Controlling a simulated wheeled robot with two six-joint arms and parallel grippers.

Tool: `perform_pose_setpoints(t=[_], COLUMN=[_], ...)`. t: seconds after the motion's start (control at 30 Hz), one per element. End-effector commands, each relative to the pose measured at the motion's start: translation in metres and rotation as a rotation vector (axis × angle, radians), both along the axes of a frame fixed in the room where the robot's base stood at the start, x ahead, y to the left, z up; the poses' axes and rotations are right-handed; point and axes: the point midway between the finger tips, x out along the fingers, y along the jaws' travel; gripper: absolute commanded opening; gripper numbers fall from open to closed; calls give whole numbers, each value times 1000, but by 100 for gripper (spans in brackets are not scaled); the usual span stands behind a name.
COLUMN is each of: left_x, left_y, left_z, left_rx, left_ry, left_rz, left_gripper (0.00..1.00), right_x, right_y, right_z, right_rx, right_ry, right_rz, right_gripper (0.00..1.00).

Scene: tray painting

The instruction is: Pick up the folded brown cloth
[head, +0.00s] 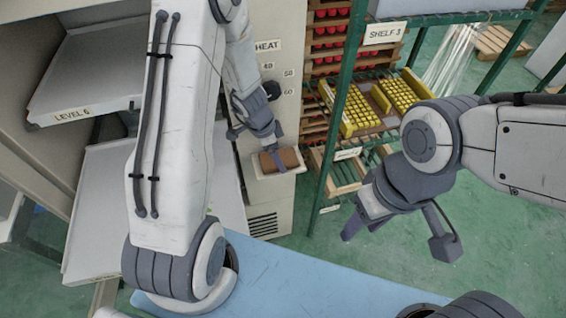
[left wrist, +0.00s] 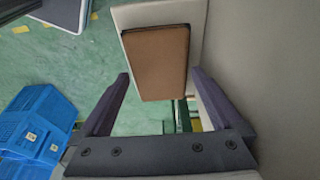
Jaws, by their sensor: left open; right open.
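The folded brown cloth (head: 285,160) lies on a small white ledge (head: 262,174) on the front of the beige cabinet. In the left wrist view the brown cloth (left wrist: 156,62) is a flat brown block with a dark edge, on the pale ledge (left wrist: 128,18). My left gripper (head: 257,134) is close to the cloth. In the left wrist view its fingers (left wrist: 161,76) are open, one to each side of the cloth in the picture, with nothing held; I cannot tell whether they touch it. My right gripper (head: 366,222) is open and empty, well to the right of the cloth.
The beige cabinet (head: 270,205) stands behind the ledge, with vents below. A green rack (head: 335,120) holding yellow trays (head: 400,93) stands to the right. Grey level shelves (head: 95,75) are at the left. Blue crates (left wrist: 38,120) stand on the green floor in the left wrist view.

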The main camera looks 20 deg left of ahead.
Motion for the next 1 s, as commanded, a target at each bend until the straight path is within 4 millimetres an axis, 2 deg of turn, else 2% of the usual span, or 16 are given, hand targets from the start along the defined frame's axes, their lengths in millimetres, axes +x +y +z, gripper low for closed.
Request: perform_pose_setpoints(t=[0.07, 0.3, 0.47, 0.5, 0.83, 1.0], left_x=[0, 0, 0, 0, -3, -12], left_y=[1, 0, 1, 1, 3, 11], left_z=[-7, -6, -6, -6, -3, 9], left_rx=[1, 1, 0, 0, 0, 1], left_ry=[0, -1, 0, 0, -1, -3], left_rz=[3, 2, 3, 3, 5, 7], left_gripper=[100, 100, 39, 33, 32, 32], right_x=[0, 0, 0, 0, 0, 0], right_y=[0, 0, 0, 0, 0, 0], right_z=[-6, -4, -4, -4, -5, -10], right_rx=[0, 0, 0, 0, 0, 0], right_ry=[0, 0, 0, 0, 0, 0], right_rz=[0, 0, 0, 0, 0, 0], right_gripper=[50, 50, 50, 50, 50, 50])
